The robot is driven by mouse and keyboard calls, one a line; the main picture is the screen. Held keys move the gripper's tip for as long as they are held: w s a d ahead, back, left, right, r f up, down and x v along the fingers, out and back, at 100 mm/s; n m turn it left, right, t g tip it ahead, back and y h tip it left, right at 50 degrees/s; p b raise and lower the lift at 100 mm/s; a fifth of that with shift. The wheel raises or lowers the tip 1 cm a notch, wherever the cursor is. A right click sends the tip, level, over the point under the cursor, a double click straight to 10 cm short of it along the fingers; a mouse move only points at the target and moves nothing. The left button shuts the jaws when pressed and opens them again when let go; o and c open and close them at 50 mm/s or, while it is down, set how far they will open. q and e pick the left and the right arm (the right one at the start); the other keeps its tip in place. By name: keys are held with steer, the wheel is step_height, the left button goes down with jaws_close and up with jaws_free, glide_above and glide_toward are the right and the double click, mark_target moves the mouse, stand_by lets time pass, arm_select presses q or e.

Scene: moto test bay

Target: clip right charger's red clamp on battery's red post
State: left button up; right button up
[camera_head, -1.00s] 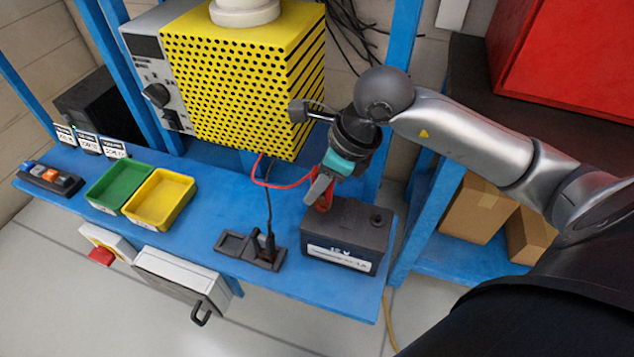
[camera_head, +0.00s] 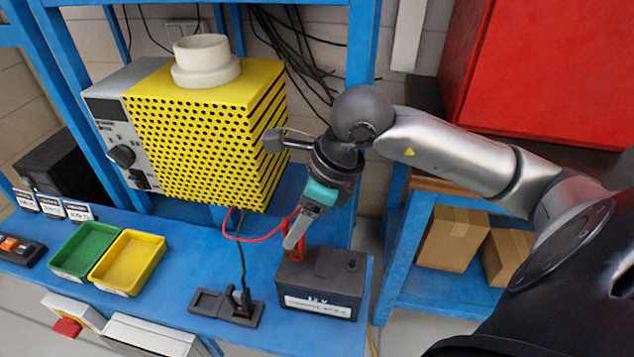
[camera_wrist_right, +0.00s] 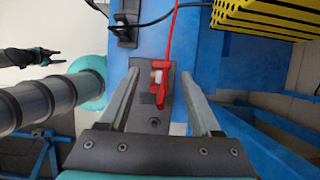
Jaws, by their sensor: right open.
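The dark battery (camera_head: 318,287) stands at the right end of the blue bench. The red clamp (camera_head: 296,254) is at the left of its top, its red cable curving towards the yellow perforated charger (camera_head: 205,135). In the right wrist view the clamp (camera_wrist_right: 161,84) lies over the battery (camera_wrist_right: 150,116). The red post is hidden, and I cannot tell whether the clamp bites it. My right gripper (camera_head: 290,242) is open, and in its wrist view the fingers (camera_wrist_right: 160,92) stand apart either side of the clamp. My left gripper (camera_wrist_right: 48,57) shows small at the left.
A black holder (camera_head: 225,307) with a dark cable lies left of the battery. Green (camera_head: 85,250) and yellow (camera_head: 127,262) trays are further left. A blue frame post (camera_head: 362,100) stands behind the right arm. Cardboard boxes (camera_head: 450,240) sit on the right shelf.

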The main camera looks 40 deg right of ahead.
steer(key=v, duration=1)
stand_by(0.3)
